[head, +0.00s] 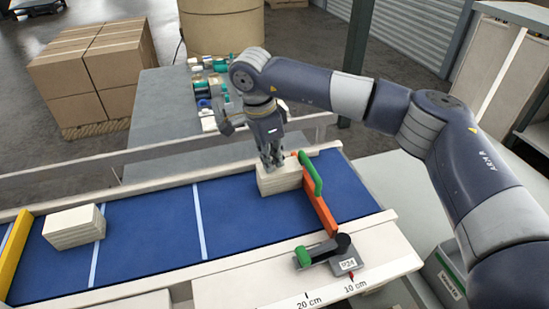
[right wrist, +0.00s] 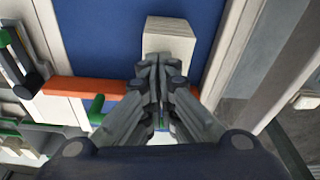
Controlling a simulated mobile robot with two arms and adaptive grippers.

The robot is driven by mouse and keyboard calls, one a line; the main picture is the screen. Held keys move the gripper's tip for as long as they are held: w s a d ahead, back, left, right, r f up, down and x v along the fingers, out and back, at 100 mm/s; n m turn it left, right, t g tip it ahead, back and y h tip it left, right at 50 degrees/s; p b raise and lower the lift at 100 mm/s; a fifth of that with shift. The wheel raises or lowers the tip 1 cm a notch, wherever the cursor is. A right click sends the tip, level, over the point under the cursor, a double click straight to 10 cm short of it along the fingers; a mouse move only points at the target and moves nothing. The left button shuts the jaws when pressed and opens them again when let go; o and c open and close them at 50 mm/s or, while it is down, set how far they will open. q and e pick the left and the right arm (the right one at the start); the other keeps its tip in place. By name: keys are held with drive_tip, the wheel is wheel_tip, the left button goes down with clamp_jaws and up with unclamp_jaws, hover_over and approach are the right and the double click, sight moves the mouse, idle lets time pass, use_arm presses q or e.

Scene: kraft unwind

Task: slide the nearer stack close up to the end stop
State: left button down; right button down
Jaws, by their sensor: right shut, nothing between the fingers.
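A pale block-like stack (head: 283,182) sits on the blue belt, just left of an orange bar (head: 319,203) with a green upper part, which looks like the end stop. In the right wrist view the stack (right wrist: 170,28) and the orange bar (right wrist: 85,88) also show; my fingers hide the space between them. My right gripper (head: 273,164) is shut and empty, pointing down at the stack's far upper edge; I cannot tell whether it touches. Its fingers (right wrist: 160,62) overlap the stack in the wrist view. A second pale stack (head: 74,227) lies farther left. My left gripper is out of view.
A yellow bar (head: 13,254) crosses the belt's left end. A grey clamp with a green knob (head: 303,256) sits on the white front rail (head: 240,292) by the cm marks. Bare blue belt (head: 150,225) lies between the stacks. Cartons (head: 93,70) stand behind.

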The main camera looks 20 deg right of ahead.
drive_tip(key=shift+s+a+b, duration=0.1)
drive_tip(key=shift+a+b, duration=0.25)
drive_tip(key=s+a+b, duration=0.2)
drive_tip(key=a+b, duration=0.3)
drive_tip(key=a, duration=0.5)
drive_tip(key=shift+a+r, duration=0.3)
drive_tip(key=shift+a, duration=0.05)
drive_tip(key=shift+s+f, duration=0.1)
drive_tip(key=shift+s, duration=0.05)
